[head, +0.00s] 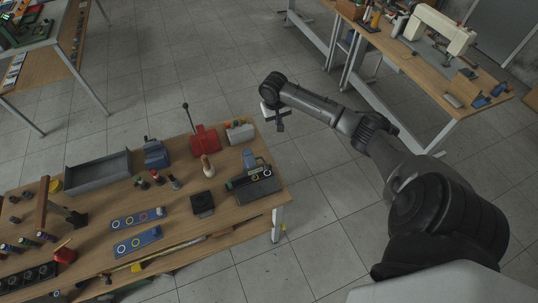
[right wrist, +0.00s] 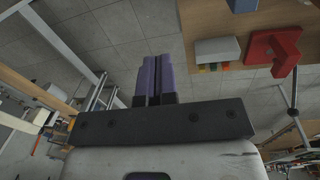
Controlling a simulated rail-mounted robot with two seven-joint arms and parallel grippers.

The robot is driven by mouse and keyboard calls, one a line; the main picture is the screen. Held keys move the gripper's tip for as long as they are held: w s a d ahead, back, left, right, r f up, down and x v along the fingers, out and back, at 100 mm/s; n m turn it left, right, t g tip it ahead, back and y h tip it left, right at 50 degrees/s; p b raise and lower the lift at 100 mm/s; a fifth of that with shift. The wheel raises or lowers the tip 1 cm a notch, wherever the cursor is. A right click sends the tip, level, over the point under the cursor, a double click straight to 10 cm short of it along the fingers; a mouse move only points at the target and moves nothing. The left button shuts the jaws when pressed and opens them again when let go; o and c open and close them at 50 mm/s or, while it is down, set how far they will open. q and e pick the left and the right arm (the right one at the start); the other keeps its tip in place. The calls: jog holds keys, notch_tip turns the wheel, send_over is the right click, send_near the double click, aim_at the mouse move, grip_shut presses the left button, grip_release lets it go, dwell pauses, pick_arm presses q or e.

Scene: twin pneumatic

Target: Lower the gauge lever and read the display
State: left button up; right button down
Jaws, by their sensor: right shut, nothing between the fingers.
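My right gripper (head: 279,120) hangs past the far right corner of the workbench, apart from everything on it. In the right wrist view its purple fingers (right wrist: 154,80) are shut together and empty. A red device (head: 205,141) with a thin upright black lever (head: 187,117) stands at the bench's back edge; part of it shows in the right wrist view (right wrist: 270,48). I cannot tell which one is the gauge, and no display reading is legible. My left gripper is not in view.
A grey box with coloured ends (head: 240,132) stands at the bench's back right corner, nearest my right gripper. A grey tray (head: 97,171), a blue device (head: 156,155) and blue ringed plates (head: 137,220) are on the bench. Open floor lies to its right.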

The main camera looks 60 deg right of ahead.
jog(key=a+y, duration=0.2)
jog(key=a, duration=0.1)
jog(key=a+n+y, duration=0.1)
jog(key=shift+w+a+r, duration=0.15)
jog(key=shift+w+r, duration=0.05)
jog(key=shift+w, duration=0.2)
jog(key=s+a+f+p, duration=0.2)
jog(key=a+f, duration=0.2)
jog(key=f, duration=0.8)
jog(key=shift+a, duration=0.35)
